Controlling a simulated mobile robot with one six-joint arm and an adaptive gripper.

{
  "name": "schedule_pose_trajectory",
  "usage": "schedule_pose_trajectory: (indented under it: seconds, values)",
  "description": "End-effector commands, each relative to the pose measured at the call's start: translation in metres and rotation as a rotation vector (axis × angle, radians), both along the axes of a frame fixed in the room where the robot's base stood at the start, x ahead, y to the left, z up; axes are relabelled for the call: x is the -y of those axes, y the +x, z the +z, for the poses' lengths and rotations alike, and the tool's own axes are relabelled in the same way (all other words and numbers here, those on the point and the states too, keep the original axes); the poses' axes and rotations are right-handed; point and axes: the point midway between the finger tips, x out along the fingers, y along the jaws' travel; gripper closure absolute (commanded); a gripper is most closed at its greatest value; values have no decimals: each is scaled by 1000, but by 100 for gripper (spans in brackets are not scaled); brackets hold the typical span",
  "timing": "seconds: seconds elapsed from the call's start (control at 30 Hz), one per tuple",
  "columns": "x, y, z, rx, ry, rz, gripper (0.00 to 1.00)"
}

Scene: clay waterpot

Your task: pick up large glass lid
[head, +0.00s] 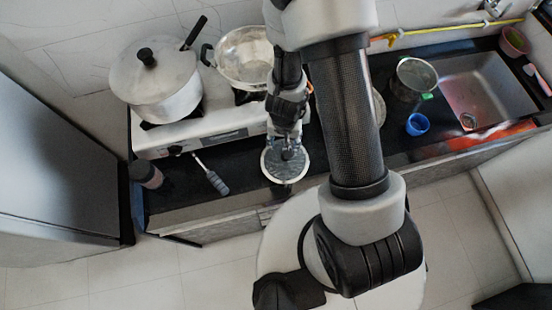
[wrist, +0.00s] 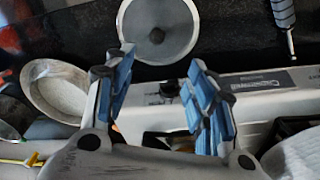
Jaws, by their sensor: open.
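The large glass lid (head: 272,168) is a round, greyish disc with a pale rim, lying on the dark counter in front of the stove in the head view. In the wrist view the lid (wrist: 185,22) shows at the top centre with a dark knob in its middle. My gripper (wrist: 158,58) is open, its two blue-padded fingers spread and pointing toward the lid, with nothing between the pads. In the head view my gripper (head: 287,138) hangs over the far part of the lid and hides some of it. I cannot tell whether it touches the knob.
A stove (head: 190,137) holds a lidded pot (head: 155,85) and an open pan (head: 242,62). A grey-handled utensil (head: 213,178) and a dark jar (head: 147,174) are left of the lid. Right are a blue cup (head: 417,124), a metal pot (head: 414,76) and the sink (head: 485,90). A pale bowl (wrist: 57,90) shows too.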

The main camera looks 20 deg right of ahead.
Motion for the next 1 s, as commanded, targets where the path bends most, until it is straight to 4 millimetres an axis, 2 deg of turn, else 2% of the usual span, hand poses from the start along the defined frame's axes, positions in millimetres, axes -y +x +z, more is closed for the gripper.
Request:
schedule_pose_trajectory:
  seconds: [0.03, 0.1, 0.5, 0.63, 0.87, 1.0]
  values:
    - [1, 1, -14, 0, 0, 0, 50]
    - [1, 2, -28, -1, 0, 0, 50]
    - [5, 10, -96, -1, 1, 0, 50]
    - [5, 11, -109, -1, 1, 0, 50]
    - [6, 13, -116, -1, 1, 0, 50]
    - [8, 13, -131, -1, 1, 0, 50]
